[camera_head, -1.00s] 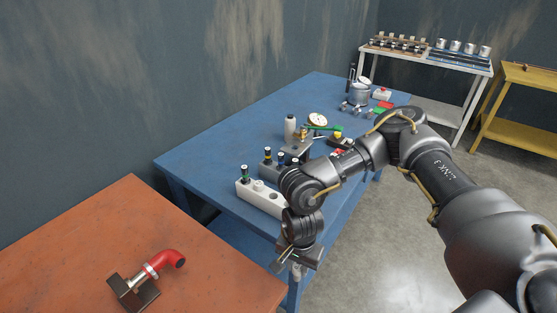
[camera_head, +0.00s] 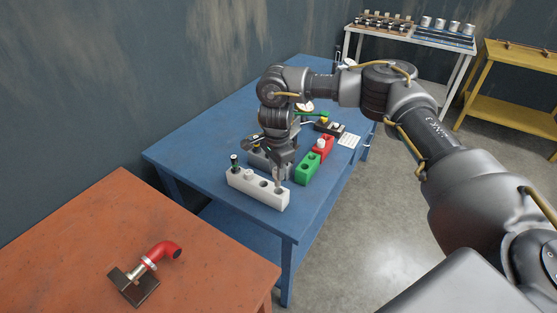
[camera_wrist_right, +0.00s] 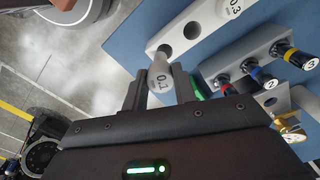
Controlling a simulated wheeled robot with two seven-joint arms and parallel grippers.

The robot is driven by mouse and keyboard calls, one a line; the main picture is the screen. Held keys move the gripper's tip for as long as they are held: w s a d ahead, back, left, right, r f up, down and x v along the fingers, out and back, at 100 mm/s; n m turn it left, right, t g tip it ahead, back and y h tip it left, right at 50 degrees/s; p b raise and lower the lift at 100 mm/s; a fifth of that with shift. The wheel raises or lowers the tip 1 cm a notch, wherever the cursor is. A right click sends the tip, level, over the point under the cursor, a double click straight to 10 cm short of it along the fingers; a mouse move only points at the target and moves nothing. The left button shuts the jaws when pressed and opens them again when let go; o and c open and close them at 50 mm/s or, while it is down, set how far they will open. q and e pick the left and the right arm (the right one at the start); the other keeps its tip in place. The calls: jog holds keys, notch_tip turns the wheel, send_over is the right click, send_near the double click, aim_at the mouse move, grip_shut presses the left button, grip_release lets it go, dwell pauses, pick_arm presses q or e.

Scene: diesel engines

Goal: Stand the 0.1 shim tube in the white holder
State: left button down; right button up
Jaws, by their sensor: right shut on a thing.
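The white holder (camera_head: 243,186) is a long block with a row of holes near the front of the blue table. It also shows in the wrist view (camera_wrist_right: 176,22). My right gripper (camera_head: 279,184) points down over the holder's right end. It is shut on the pale grey 0.1 shim tube (camera_wrist_right: 160,78), whose label faces the wrist camera. The tube's far end meets the holder's end hole; how deep it sits I cannot tell. The hole beside it (camera_wrist_right: 192,30) is empty. The 0.3 tube (camera_wrist_right: 231,8) stands farther along the holder. My left gripper is out of view.
A grey rack with dark-capped tools (camera_wrist_right: 256,70) lies beside the holder. A green block (camera_head: 307,168) and a red block (camera_head: 322,147) stand to the right.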

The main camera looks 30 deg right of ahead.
aim_at(278, 185)
jog(key=shift+w+d+r+m, duration=0.4)
jog(key=shift+d+r, duration=0.1)
jog(key=shift+r, duration=0.05)
jog(key=shift+f, duration=0.15)
notch_tip(278, 185, down, 7)
jog(key=b, duration=0.6)
jog(key=shift+r, duration=0.2)
jog(key=shift+f+b, duration=0.8)
jog(key=shift+f, duration=0.35)
jog(key=shift+a, duration=0.15)
jog(key=o, duration=1)
jog(key=shift+o, duration=0.7)
